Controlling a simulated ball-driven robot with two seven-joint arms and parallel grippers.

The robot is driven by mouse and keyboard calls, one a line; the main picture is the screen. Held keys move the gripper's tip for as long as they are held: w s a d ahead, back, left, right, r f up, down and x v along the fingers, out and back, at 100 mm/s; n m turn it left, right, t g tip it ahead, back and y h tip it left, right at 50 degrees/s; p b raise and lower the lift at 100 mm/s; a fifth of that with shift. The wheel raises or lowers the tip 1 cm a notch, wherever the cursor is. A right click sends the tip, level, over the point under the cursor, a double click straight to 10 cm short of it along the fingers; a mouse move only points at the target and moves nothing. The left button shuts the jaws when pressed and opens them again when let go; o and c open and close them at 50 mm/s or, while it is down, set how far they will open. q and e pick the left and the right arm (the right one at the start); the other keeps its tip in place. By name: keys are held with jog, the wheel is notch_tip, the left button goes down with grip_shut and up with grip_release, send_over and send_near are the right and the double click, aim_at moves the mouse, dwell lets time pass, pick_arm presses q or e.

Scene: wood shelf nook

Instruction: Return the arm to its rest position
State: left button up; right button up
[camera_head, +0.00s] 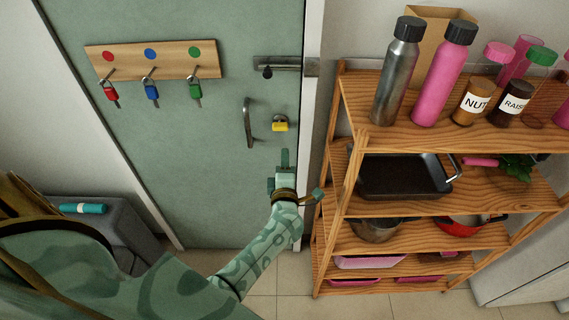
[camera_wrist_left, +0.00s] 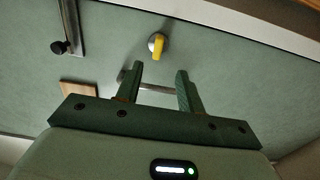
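My left gripper (camera_head: 284,166) is raised in front of the green door (camera_head: 200,170), just below a yellow piece on a round lock fitting (camera_head: 280,125). In the left wrist view my left gripper (camera_wrist_left: 159,78) has its two fingers apart with nothing between them. The yellow piece (camera_wrist_left: 158,46) shows beyond the fingertips, apart from them. My left forearm (camera_head: 255,255) reaches up from the bottom of the head view. My right gripper is not in view.
A wooden shelf (camera_head: 400,205) with bottles, jars and pans stands close to the right of my left arm. A key rack (camera_head: 150,60) with red, blue and green keys hangs on the door. A door handle (camera_head: 249,123) is left of the lock. A grey bench (camera_head: 115,225) is at lower left.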

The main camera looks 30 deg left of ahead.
pick_arm(q)
jog(key=shift+s+d, duration=0.3)
jog(key=shift+s, duration=0.25)
jog(key=s+d+f+m+h, duration=0.3)
jog(key=d+f+m+h, duration=0.55)
jog(key=f+m, duration=0.55)
jog(key=s+d+f+m+g+h+b, duration=0.2)
jog(key=s+f+m+g, duration=0.35)
jog(key=s+f, duration=0.5)
jog(key=s+a+f+m+g+b, duration=0.1)
jog(key=s+a+f+m+g, duration=0.1)
jog(key=s+f, duration=0.4)
jog(key=s+a+f+m+g+y+b, duration=0.1)
jog(key=s+f, duration=0.6)
jog(key=s, duration=1)
jog(key=s+a+f+m+g+b, duration=0.2)
jog(key=s+a+f+m+g, duration=0.2)
jog(key=s, duration=0.7)
notch_tip(320, 180, down, 2)
jog(key=shift+s+f+m+g, duration=0.2)
jog(key=shift+m+g, duration=0.45)
jog(key=shift+g, duration=0.4)
